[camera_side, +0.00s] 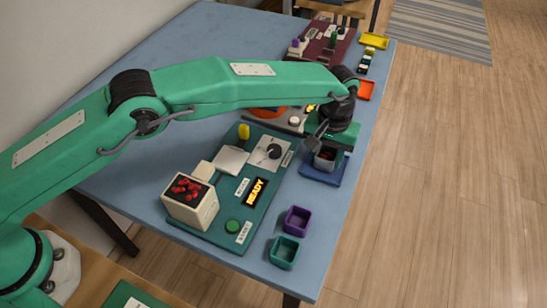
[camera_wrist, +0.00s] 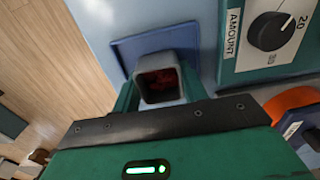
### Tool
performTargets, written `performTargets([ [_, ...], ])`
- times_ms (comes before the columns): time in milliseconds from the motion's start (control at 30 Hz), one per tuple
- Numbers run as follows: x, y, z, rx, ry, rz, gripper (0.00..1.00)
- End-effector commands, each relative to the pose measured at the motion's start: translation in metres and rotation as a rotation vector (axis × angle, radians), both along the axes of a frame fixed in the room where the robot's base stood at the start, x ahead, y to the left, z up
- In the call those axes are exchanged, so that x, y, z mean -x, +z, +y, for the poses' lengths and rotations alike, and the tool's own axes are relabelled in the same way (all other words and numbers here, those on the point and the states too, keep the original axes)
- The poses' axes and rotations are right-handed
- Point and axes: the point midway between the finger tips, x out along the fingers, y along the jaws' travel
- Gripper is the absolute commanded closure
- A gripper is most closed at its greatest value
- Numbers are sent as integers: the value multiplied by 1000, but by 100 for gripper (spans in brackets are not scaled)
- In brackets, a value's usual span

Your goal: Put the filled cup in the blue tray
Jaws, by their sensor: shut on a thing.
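A small grey cup (camera_side: 326,158) with dark red contents is between the fingers of my gripper (camera_side: 327,150). In the wrist view the cup (camera_wrist: 150,97) looks upright, with the red pieces visible inside. My gripper (camera_wrist: 160,92) is shut on it, one green finger on each side. The blue tray (camera_side: 318,175) lies directly below the cup at the table's right edge. In the wrist view the tray (camera_wrist: 122,48) shows around and behind the cup. I cannot tell whether the cup's base touches the tray.
A green dispenser panel (camera_side: 215,238) with a dial (camera_side: 273,151), a lit READY display (camera_side: 255,191) and a hopper of red pieces (camera_side: 190,205) stands left of the tray. Purple (camera_side: 297,220) and teal (camera_side: 284,252) empty cups stand nearer the front. An orange tray (camera_side: 366,90) is farther back.

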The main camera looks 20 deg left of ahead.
Motion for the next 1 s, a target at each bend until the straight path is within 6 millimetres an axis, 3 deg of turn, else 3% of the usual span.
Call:
performTargets([
  [867,0,-6,0,0,0,0,79],
  [900,0,-6,0,0,0,0,51],
  [1000,0,-6,0,0,0,0,32],
])
